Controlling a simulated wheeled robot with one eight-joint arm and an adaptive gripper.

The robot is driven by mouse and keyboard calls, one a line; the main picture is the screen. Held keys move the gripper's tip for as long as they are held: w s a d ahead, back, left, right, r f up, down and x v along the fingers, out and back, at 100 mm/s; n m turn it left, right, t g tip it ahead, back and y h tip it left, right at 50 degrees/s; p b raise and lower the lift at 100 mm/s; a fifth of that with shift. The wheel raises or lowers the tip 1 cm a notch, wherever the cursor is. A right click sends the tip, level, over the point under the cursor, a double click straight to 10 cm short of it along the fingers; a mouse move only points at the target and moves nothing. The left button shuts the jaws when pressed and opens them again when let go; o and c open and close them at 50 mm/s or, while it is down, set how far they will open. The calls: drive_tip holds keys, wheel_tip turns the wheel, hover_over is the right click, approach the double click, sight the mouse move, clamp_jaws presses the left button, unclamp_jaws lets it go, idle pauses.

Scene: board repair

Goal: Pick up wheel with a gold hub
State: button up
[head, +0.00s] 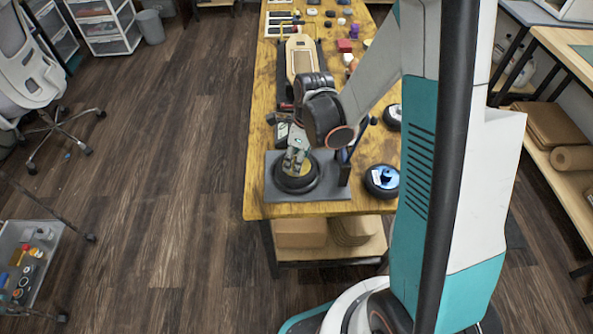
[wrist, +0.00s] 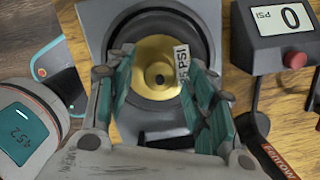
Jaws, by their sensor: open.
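The wheel with a gold hub (wrist: 146,62) lies flat on a grey square base (wrist: 93,14) in the wrist view. It has a black tyre and a white label reading PSI on the hub. In the head view the wheel (head: 296,184) sits near the front end of the wooden table. My gripper (wrist: 160,105) is open with teal pads, one finger to each side of the hub in the picture. The head view shows my gripper (head: 296,160) pointing down over the wheel. I cannot tell whether the fingers touch it. The near part of the tyre is partly hidden by my gripper.
A gauge reading 0 PSI (wrist: 280,28) stands right of the wheel. A black wheel with a blue-white hub (head: 382,180) lies to the right. A skateboard deck (head: 301,58) lies farther back. The table's front edge is close.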

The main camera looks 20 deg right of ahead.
drive_tip(key=shift+r, duration=0.1)
clamp_jaws()
drive_tip(key=shift+r, duration=0.1)
